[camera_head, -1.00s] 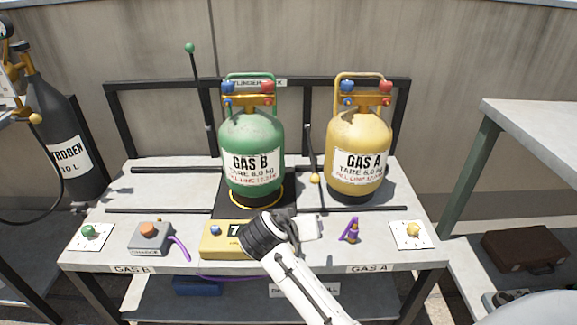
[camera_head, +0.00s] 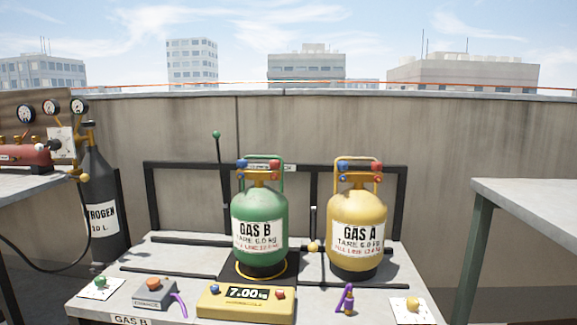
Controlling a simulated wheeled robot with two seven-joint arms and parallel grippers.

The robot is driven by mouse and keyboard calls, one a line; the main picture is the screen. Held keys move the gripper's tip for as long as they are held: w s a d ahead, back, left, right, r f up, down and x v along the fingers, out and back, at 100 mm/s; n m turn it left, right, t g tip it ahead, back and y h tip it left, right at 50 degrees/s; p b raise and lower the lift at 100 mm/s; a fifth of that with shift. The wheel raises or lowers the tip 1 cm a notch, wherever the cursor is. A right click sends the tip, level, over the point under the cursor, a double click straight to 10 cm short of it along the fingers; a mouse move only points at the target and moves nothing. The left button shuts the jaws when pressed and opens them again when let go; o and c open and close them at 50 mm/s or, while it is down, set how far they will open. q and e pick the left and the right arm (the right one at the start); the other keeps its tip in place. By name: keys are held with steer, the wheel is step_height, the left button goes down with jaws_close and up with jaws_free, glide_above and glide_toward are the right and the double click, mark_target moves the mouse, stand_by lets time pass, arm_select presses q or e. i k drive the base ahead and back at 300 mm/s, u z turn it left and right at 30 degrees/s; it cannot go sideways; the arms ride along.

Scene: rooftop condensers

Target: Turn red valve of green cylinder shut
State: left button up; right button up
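The green cylinder (camera_head: 260,222), labelled GAS B, stands upright on a dark scale plate on the bench. Its red valve (camera_head: 275,164) is at the top right of its collar, beside a blue valve (camera_head: 242,165). I cannot tell from here how far the red valve is turned. Neither of my grippers shows in the head view.
The yellow GAS A cylinder (camera_head: 358,230) stands close on the right. A yellow scale display (camera_head: 246,303) reads 7.00 kg at the front. A grey box with an orange button (camera_head: 153,292) and a purple tool (camera_head: 346,299) lie nearby. A black rail (camera_head: 190,168) runs behind.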

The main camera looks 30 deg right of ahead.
mark_target(275, 164)
steer(key=u, duration=0.7)
steer(key=i, duration=1.35)
steer(key=z, duration=0.45)
